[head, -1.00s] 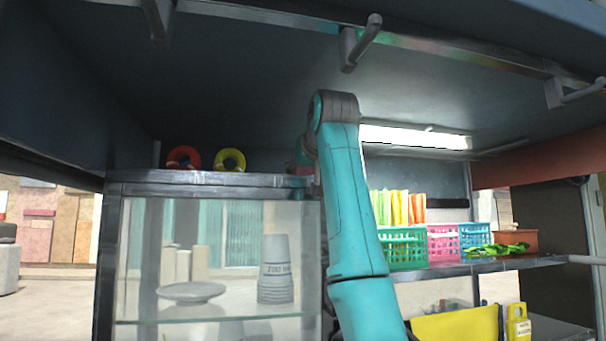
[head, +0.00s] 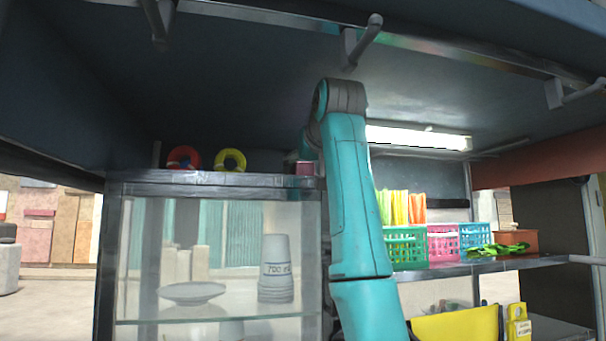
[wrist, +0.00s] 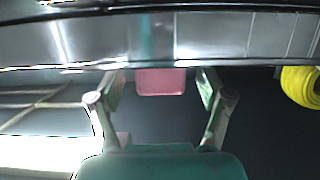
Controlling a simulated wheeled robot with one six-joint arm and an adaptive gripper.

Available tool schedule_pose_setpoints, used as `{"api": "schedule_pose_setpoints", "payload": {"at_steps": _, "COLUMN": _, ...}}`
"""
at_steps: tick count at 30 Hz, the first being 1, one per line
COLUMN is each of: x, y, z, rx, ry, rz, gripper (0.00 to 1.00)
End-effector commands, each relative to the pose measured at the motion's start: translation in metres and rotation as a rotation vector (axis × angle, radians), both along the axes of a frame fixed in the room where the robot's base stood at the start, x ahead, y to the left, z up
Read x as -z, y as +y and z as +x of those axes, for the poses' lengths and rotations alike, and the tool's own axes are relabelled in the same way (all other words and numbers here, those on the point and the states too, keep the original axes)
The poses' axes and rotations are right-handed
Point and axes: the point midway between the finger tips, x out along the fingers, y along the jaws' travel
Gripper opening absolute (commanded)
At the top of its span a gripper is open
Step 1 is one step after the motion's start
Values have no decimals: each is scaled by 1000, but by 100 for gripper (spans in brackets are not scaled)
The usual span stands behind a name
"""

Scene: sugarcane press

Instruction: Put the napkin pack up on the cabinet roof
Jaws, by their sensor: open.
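The napkin pack, a small pink block, stands on the cabinet roof at its right end. It shows in the head view (head: 305,168) and in the wrist view (wrist: 160,84). The cabinet roof (head: 215,179) is the metal top of the glass cabinet; its shiny surface crosses the upper part of the wrist view (wrist: 90,40). My gripper (wrist: 161,78) is open, with one finger on each side of the pack and a visible gap at both sides. In the head view my arm hides most of the gripper.
A red ring roll (head: 184,158) and a yellow ring roll (head: 230,160) stand on the roof left of the pack. The ceiling with hooks (head: 362,42) is close above. Coloured baskets (head: 405,248) fill the shelf at right.

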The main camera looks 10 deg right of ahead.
Motion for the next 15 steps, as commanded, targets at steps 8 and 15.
{"api": "schedule_pose_setpoints", "payload": {"at_steps": 8, "x": -12, "y": 0, "z": -37, "rx": 0, "ry": -1, "rz": 0, "gripper": 78}}
{"api": "schedule_pose_setpoints", "payload": {"at_steps": 15, "x": -14, "y": 0, "z": -45, "rx": 0, "ry": 0, "rz": 0, "gripper": 78}}
